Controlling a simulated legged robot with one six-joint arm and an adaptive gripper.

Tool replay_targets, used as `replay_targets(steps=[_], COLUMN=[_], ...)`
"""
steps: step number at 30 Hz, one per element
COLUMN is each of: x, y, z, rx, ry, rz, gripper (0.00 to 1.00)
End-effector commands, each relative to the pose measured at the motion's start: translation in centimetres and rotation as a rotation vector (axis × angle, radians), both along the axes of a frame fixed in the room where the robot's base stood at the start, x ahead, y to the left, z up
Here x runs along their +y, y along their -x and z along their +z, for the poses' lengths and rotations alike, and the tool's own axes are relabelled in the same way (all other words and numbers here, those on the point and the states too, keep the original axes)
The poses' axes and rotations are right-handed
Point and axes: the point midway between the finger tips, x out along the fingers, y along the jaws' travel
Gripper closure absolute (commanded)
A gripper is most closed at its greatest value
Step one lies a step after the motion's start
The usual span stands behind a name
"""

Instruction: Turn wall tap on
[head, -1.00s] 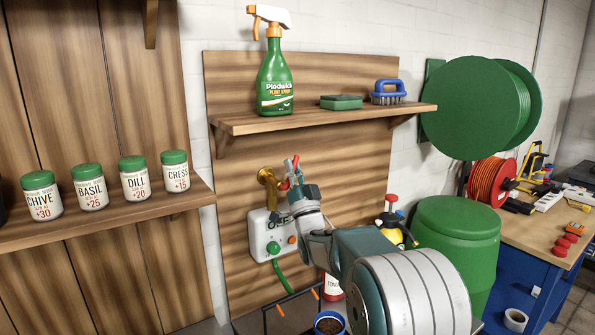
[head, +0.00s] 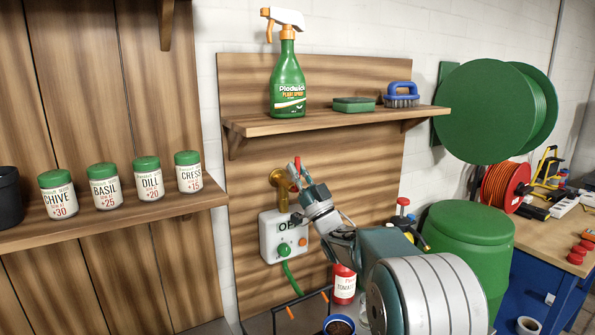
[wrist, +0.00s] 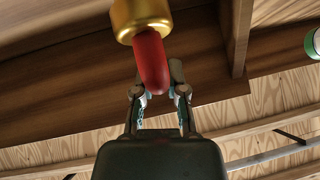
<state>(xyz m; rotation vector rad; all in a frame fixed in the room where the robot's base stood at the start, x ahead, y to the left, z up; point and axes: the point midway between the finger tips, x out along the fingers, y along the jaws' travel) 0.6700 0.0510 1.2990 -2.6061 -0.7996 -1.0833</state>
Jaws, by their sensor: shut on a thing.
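The brass wall tap (head: 280,180) sticks out of the wooden wall panel below the shelf. Its red handle shows large in the wrist view (wrist: 151,62), extending from the round brass body (wrist: 140,15). My gripper (wrist: 159,92) is shut on the red handle, with one finger on each side of its end. In the head view my gripper (head: 298,180) is at the tap's right side and hides part of the handle.
A white control box (head: 283,238) with a green hose (head: 292,278) is just below the tap. A shelf (head: 330,121) above holds a green spray bottle (head: 288,85), a sponge and a brush. A green barrel (head: 465,245) stands to the right.

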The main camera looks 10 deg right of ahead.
Motion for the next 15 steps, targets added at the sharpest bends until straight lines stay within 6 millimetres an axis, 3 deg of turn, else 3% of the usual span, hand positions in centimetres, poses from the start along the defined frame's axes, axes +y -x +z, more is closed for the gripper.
replay_targets(steps=[5, 6, 8, 15], x=[0.1, 0.1, 0.09, 0.04], y=[-0.15, -0.15, -0.13, -0.01], z=[-0.59, -0.59, -0.54, -0.21], rx=[0.012, 0.012, 0.012, 0.005], ry=[0.003, 0.003, 0.003, 0.001], rz=[0.001, 0.001, 0.001, 0.001], gripper=[1.0, 0.7, 0.48, 0.48])
